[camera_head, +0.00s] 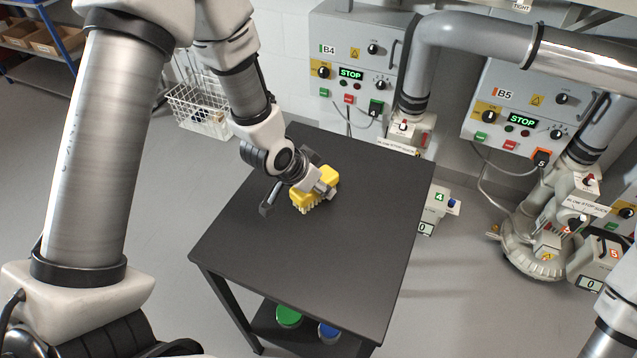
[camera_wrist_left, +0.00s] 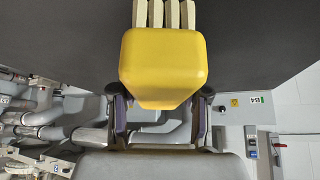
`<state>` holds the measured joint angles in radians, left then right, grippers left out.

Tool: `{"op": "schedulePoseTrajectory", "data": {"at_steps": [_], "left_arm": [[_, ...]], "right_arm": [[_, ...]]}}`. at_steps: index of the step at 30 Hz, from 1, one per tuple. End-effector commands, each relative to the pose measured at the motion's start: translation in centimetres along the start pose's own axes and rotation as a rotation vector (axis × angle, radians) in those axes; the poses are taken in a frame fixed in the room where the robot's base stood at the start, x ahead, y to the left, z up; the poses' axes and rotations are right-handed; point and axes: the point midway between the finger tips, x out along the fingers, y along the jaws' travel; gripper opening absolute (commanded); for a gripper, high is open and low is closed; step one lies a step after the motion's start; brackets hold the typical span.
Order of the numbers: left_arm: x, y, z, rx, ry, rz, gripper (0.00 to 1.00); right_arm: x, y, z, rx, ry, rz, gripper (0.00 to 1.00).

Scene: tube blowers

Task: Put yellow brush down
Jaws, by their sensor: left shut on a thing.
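The yellow brush (camera_head: 315,190) has a yellow body and pale bristles along its lower front edge. In the head view it is at the dark table (camera_head: 370,230), over the upper middle of the top. I cannot tell whether its bristles touch the surface. My left gripper (camera_head: 322,188) is shut on the brush. In the left wrist view the yellow brush (camera_wrist_left: 163,65) sits between the fingers of my left gripper (camera_wrist_left: 160,112), with its bristles pointing to the top of the picture. My right gripper is not in view; only part of my right arm shows at the right edge.
The tabletop around the brush is clear. A green-lidded item (camera_head: 289,316) and a blue-lidded item (camera_head: 329,332) are on the lower shelf. Control panels B4 (camera_head: 335,60) and B5 (camera_head: 510,110) and large grey pipes stand behind. A wire basket (camera_head: 200,110) is at the back left.

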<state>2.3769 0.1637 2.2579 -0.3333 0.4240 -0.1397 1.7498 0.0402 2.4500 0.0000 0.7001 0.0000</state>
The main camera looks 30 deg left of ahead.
Motion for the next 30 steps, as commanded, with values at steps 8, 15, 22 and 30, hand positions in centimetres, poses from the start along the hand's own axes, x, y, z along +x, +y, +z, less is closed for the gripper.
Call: {"op": "schedulePoseTrajectory", "data": {"at_steps": [8,15,22,30], "left_arm": [[0.2,0.0,0.1,0.0,0.0,0.0,0.67],[0.2,0.0,0.1,0.0,0.0,0.0,0.71],[-1.3,0.0,-0.2,-0.001,0.002,-0.001,0.71],[-8.3,0.0,-0.3,-0.005,0.006,0.0,0.71]], "right_arm": [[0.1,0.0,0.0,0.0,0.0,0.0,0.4],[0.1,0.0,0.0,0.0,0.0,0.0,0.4],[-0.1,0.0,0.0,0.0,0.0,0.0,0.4],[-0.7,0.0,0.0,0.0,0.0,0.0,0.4]]}}
